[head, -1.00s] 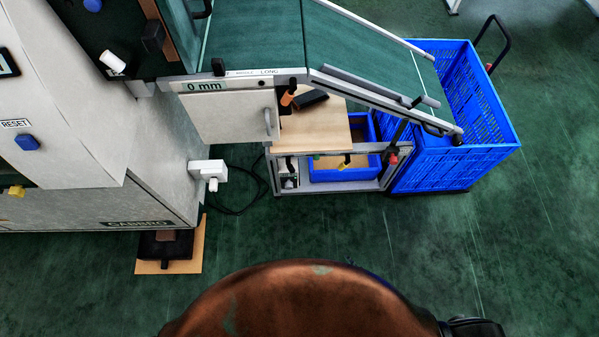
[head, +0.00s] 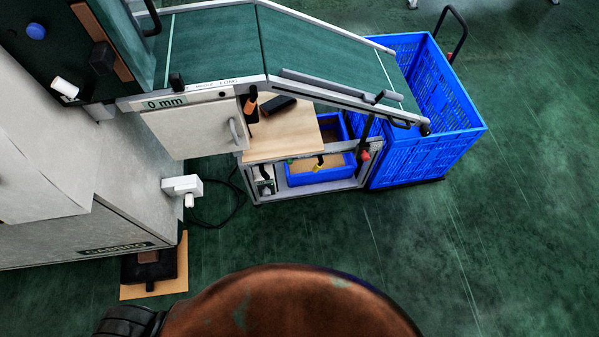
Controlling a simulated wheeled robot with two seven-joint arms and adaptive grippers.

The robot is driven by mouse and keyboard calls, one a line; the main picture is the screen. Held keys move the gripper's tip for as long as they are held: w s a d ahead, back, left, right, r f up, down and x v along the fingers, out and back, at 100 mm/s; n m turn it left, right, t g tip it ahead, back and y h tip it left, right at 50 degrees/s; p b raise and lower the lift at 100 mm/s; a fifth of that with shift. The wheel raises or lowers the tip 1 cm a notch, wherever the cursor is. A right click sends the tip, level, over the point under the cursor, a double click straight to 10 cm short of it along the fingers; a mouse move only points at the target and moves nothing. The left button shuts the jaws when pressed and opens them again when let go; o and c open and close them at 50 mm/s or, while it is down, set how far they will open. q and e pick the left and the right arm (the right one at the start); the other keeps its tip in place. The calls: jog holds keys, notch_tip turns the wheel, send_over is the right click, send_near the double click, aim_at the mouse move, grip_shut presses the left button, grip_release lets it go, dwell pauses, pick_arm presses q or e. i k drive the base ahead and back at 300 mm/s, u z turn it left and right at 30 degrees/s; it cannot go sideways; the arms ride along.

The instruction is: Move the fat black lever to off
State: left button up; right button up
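A thick black block-shaped handle (head: 102,57) sits on the dark upper panel of the machine at the upper left, beside a brown strip. It may be the fat black lever; I cannot read any off mark by it. Neither of my grippers is in view, and nothing of mine touches these parts.
A pale cabinet (head: 50,200) fills the left. The sloping green conveyor (head: 320,45) leads to a blue crate (head: 425,125) on the right. A wooden board (head: 285,135) and a blue bin (head: 320,172) are below it. The green floor in front (head: 400,240) is clear.

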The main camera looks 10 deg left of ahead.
aim_at(263, 173)
jog(key=z, duration=0.9)
jog(key=k, duration=1.05)
jog(key=u, duration=2.05)
jog(key=i, duration=0.5)
jog(key=z, duration=0.05)
